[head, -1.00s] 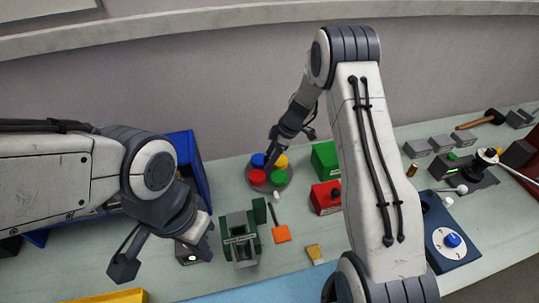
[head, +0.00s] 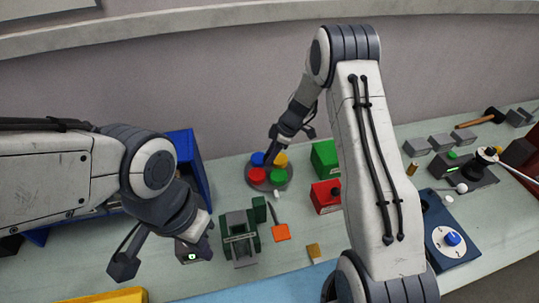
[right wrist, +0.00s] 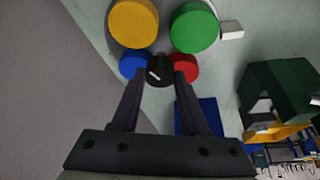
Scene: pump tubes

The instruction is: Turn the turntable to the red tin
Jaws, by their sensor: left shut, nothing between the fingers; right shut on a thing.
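The round grey turntable (head: 270,187) stands at the back of the bench with four coloured tins on it. The red tin (head: 256,175) is front left, the blue tin (head: 257,158) back left, the yellow tin (head: 281,158) back right, the green tin (head: 279,176) front right. In the right wrist view the red tin (right wrist: 186,68) is partly behind a finger. My right gripper (right wrist: 160,76) is shut on the black central knob (right wrist: 157,74), which has a white mark. My left gripper (head: 203,243) is shut and empty at front left, its tips mostly hidden.
A green box (head: 324,158) and a red box (head: 325,196) stand right of the turntable. A blue bin (head: 185,150) is to its left. A small white piece (head: 277,194) lies close in front of it. A green-and-grey fixture (head: 240,240) stands nearer, beside an orange-ended tool (head: 281,232).

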